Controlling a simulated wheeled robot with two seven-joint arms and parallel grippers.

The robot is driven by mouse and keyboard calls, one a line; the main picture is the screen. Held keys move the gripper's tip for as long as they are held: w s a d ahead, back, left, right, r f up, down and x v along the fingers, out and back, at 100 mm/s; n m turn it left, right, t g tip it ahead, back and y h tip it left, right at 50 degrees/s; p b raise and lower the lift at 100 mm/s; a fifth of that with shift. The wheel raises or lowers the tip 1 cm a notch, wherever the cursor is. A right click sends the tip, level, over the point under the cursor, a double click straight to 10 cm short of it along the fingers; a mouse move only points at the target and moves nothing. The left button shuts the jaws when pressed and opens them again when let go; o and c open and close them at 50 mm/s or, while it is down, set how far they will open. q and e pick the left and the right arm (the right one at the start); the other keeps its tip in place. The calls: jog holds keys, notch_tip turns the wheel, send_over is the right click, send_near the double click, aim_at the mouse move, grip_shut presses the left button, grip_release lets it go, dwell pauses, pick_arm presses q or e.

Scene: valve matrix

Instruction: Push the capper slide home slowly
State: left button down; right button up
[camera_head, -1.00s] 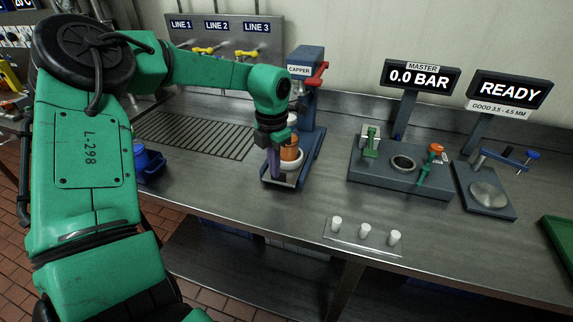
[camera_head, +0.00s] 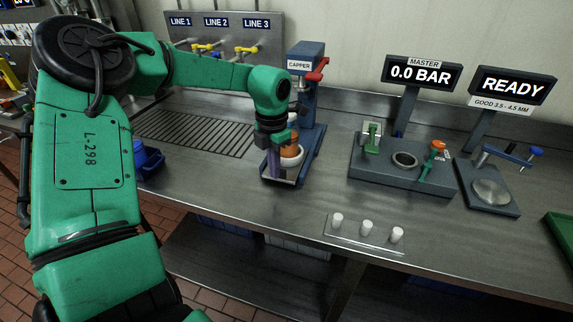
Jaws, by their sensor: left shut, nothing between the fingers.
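The capper (camera_head: 306,95) is a blue-grey stand with a red lever (camera_head: 318,70), at the back middle of the bench. Its slide (camera_head: 292,180) is a tray low at the front of the stand. An orange-brown bottle (camera_head: 293,146) stands in a white ring (camera_head: 292,160) on the slide. My left gripper (camera_head: 274,172) is shut and points down at the front left of the bottle, over the slide. It partly hides the bottle and slide, and I cannot tell whether it touches them. My right gripper is not in view.
A grey fixture (camera_head: 400,175) with a green clamp and an orange-topped handle stands to the right, under the 0.0 BAR display (camera_head: 421,74). Several white caps (camera_head: 367,228) stand on a clear strip in front. A drain grate (camera_head: 195,135) and blue container (camera_head: 149,158) lie left.

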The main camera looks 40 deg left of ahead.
aim_at(275, 191)
pick_arm(q)
jog(key=shift+f+b, duration=2.05)
jog(key=shift+f, duration=0.35)
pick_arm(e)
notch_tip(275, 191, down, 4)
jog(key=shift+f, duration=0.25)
pick_arm(q)
jog(key=shift+r, duration=0.15)
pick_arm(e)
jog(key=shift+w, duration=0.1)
